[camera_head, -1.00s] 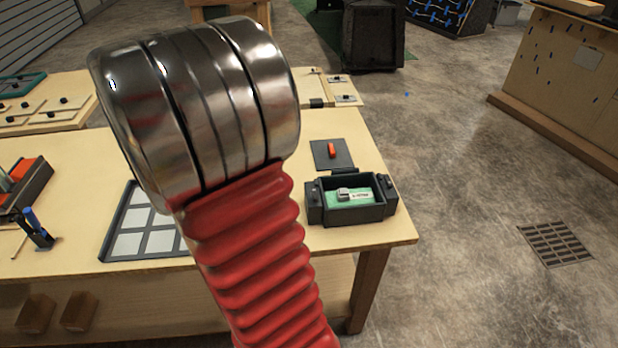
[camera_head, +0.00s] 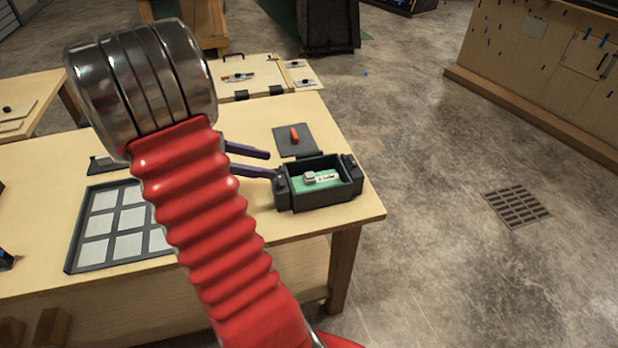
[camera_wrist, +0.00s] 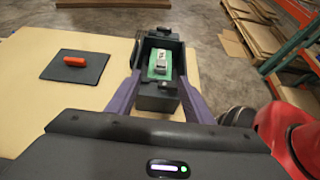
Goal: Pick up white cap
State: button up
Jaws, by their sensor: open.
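I cannot tell for sure which part is the white cap.
A framed tray of pale squares (camera_head: 119,218) is to the left. The box stands near the right edge of the wooden table (camera_head: 250,270). Floor lies beyond.

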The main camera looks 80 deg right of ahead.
send_near(306, 175)
jog(key=x, duration=0.4)
jog(key=shift+d+r, duration=0.2)
jog(key=shift+w, duration=0.1)
jog(key=shift+x, duration=2.65)
jog(key=shift+a+f, duration=0.1)
jog(key=shift+a, duration=0.1)
jog(key=shift+c, duration=0.5)
jog(key=c, duration=1)
notch_tip(306, 175, up, 10)
jog(key=shift+r, duration=0.1)
